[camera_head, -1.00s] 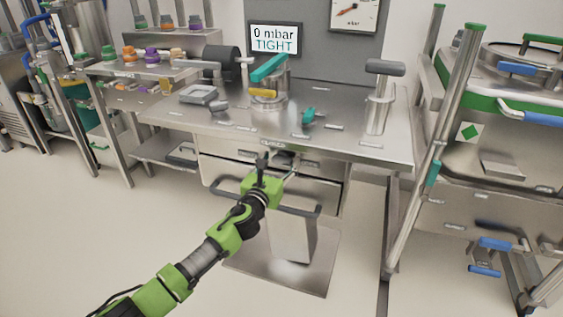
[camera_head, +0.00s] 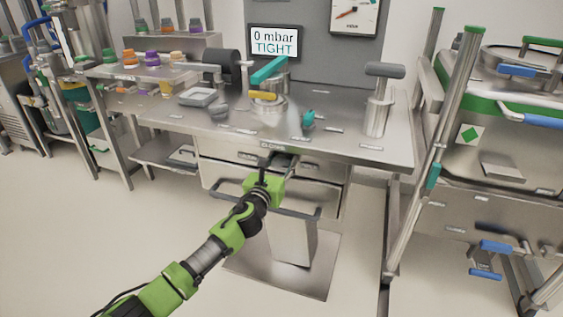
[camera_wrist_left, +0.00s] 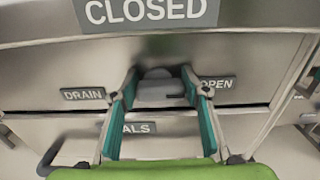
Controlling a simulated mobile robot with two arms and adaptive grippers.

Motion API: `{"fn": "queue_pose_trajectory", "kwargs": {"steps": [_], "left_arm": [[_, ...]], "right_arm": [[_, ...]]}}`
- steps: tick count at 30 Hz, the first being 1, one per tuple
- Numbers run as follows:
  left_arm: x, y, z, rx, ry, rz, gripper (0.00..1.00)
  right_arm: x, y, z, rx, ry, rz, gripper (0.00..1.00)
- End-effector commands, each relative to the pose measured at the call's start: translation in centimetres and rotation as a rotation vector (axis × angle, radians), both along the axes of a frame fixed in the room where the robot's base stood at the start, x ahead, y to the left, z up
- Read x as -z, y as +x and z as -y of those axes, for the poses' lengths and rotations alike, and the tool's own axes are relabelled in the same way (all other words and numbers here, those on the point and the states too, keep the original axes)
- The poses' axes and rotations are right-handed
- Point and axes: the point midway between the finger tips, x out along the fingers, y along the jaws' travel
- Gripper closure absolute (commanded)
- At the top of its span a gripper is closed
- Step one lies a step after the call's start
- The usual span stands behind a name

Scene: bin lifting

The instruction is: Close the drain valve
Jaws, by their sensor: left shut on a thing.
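My left gripper (camera_head: 273,167) is at the front edge of the steel bench, just under its top. In the left wrist view, its two teal-padded fingers (camera_wrist_left: 160,95) stand on either side of a grey drain valve handle (camera_wrist_left: 158,88) and are shut on it. A "DRAIN" label (camera_wrist_left: 84,94) is left of the fingers and an "OPEN" label (camera_wrist_left: 217,83) is right. A large "CLOSED" label (camera_wrist_left: 146,10) is on the edge above. The handle is partly hidden by the fingers, and its exact angle is hard to tell. My right gripper is not in view.
The bench (camera_head: 350,145) carries a round pot with a teal lever (camera_head: 268,70) and a grey-handled post (camera_head: 379,100). Its drawers are below. A screen (camera_head: 275,41) reads "0 mbar TIGHT". A frame with blue handles (camera_head: 497,246) stands right.

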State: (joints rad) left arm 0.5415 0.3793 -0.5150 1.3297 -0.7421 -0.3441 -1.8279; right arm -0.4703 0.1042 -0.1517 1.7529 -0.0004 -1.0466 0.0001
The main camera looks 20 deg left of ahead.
Motion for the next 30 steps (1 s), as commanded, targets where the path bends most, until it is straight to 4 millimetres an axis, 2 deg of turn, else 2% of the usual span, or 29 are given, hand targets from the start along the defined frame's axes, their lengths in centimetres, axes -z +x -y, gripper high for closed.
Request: {"fn": "queue_pose_trajectory", "kwargs": {"steps": [8,30], "left_arm": [[-0.1,0.0,-0.1,0.001,-0.152,-0.005,0.79],[0.1,0.0,-0.9,-0.002,-0.846,-0.029,0.79]], "right_arm": [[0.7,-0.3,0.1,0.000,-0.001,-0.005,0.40],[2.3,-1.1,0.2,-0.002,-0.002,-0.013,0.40]]}}
